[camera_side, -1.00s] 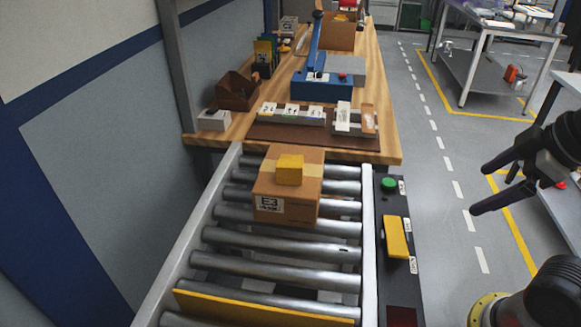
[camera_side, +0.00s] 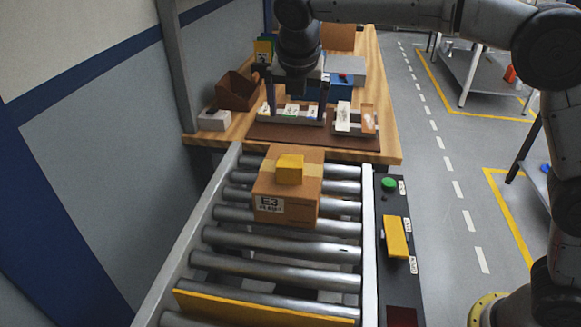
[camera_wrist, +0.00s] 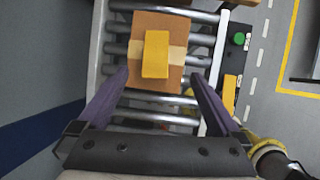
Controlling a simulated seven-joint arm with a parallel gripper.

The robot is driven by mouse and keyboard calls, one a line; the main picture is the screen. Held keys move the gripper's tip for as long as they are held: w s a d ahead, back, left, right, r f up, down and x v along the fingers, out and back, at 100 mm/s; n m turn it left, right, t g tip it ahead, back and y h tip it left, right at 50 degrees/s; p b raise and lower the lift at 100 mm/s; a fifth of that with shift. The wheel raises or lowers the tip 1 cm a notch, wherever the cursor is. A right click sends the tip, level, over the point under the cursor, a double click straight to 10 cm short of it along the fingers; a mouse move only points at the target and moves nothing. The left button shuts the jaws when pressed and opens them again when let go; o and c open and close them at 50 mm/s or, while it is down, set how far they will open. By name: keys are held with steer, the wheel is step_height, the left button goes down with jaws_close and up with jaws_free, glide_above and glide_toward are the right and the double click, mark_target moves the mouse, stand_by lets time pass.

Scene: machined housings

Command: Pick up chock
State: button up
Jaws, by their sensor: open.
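The chock appears to be the small yellow block (camera_side: 289,169) lying on top of a taped cardboard box (camera_side: 287,209) marked E3. In the wrist view the yellow block (camera_wrist: 156,54) lies ahead of the fingers and within the gap between them. My gripper (camera_side: 297,110) is open and empty, pointing down. In the side view its fingertips appear above the block and apart from it. The fingers (camera_wrist: 159,76) also show spread in the wrist view. Nothing hides the block.
The box rests on a roller conveyor (camera_side: 278,266) with a yellow bar (camera_side: 262,307) across its near end. A control panel with a green button (camera_side: 389,184) stands at the right. Behind is a wooden bench (camera_side: 388,148) with trays and a brown bin (camera_side: 238,91).

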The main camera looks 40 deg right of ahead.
step_height(320, 180, down, 3)
steer(key=a, duration=0.2)
glide_toward(290, 160)
steer(key=shift+n+g, duration=0.3)
steer(key=x, duration=0.4)
steer(key=shift+w+a+f, duration=0.2)
steer(key=shift+a+f, duration=0.1)
steer(key=shift+d+x, duration=0.15)
steer(key=shift+x, duration=1.2)
steer(key=shift+d+x, duration=0.15)
steer(key=shift+x, duration=1.2)
steer(key=shift+r, duration=0.15)
steer(key=c, duration=1.5)
steer(key=shift+r, duration=0.1)
